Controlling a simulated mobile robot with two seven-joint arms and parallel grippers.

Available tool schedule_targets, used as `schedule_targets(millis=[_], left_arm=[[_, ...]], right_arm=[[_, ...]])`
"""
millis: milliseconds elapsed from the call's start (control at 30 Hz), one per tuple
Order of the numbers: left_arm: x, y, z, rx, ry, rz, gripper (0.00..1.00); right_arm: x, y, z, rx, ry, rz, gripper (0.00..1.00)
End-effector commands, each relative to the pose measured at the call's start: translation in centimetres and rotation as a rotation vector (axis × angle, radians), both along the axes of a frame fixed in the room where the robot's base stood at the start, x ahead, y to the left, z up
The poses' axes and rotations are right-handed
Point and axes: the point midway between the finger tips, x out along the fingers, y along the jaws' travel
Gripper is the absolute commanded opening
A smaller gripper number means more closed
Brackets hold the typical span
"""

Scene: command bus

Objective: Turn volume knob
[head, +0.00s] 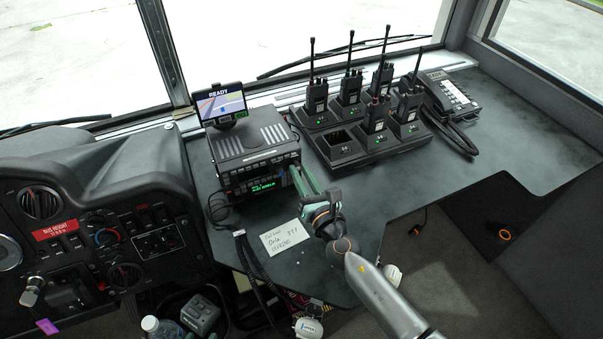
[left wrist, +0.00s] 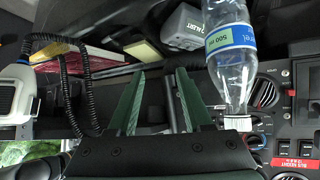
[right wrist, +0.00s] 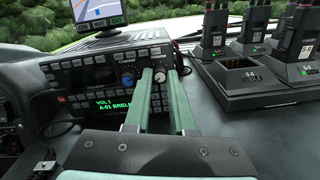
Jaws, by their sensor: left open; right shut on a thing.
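The radio unit (head: 255,160) stands on the dash, its front panel facing me and its green display (right wrist: 118,105) lit with "VOL 1" on top. A blue knob (right wrist: 128,80) sits on its panel just left of my right gripper (right wrist: 164,72). The right gripper's green fingers are shut on a light grey knob (right wrist: 160,75) at the panel's right side. In the head view the right gripper (head: 297,172) covers that corner of the radio. My left gripper (left wrist: 158,72) is open and empty, seen only in the left wrist view.
A paper note (head: 285,237) lies in front. A water bottle (left wrist: 228,60) is close to my left gripper.

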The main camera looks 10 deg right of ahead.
Motion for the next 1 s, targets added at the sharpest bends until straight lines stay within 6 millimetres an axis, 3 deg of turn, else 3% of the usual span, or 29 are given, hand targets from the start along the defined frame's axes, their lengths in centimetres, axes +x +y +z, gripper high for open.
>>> schedule_targets(millis=[367,1000], left_arm=[[0.0,0.0,-0.6,0.0,0.0,0.0,0.5],[0.0,0.0,-1.6,0.0,0.0,0.0,0.5]], right_arm=[[0.0,0.0,-0.1,0.212,0.041,0.0,0.0],[0.0,-0.1,-0.1,0.808,0.158,-0.001,0.0]])
